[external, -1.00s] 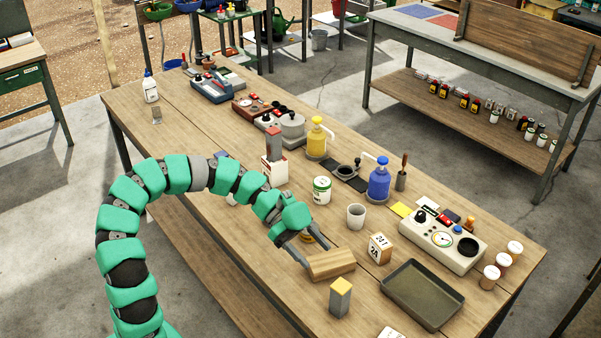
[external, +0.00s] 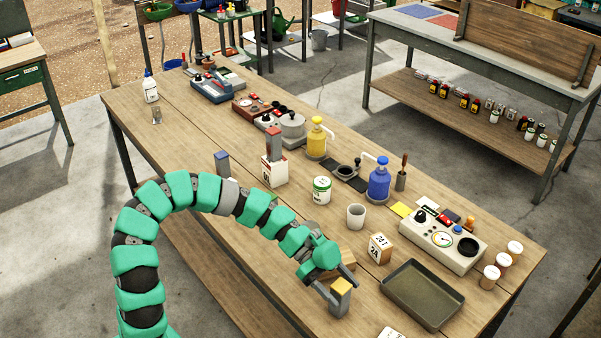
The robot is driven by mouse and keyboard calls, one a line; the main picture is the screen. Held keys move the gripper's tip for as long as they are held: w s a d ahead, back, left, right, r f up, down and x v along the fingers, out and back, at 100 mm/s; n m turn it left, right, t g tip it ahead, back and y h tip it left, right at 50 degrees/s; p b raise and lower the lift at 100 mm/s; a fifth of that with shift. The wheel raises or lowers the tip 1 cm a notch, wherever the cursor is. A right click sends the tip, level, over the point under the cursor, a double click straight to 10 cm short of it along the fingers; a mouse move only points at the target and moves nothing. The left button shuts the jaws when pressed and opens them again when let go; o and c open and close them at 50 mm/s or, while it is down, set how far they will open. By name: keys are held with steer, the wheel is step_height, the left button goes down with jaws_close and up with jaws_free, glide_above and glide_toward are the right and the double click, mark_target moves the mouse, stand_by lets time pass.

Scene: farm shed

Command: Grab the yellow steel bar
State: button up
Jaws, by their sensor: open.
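A wooden block (external: 345,259) sits just behind my gripper, partly hidden. A dark tray (external: 424,294) lies to the right, with a numbered box (external: 380,249) behind it. A blue-topped bar (external: 222,162) and a red-topped bar (external: 274,146) stand farther left.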

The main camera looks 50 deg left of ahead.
steer(key=shift+x, duration=1.15)
steer(key=shift+w, duration=0.1)
steer(key=c, duration=1.2)
steer(key=shift+c, duration=0.2)
steer(key=shift+r, duration=0.1)
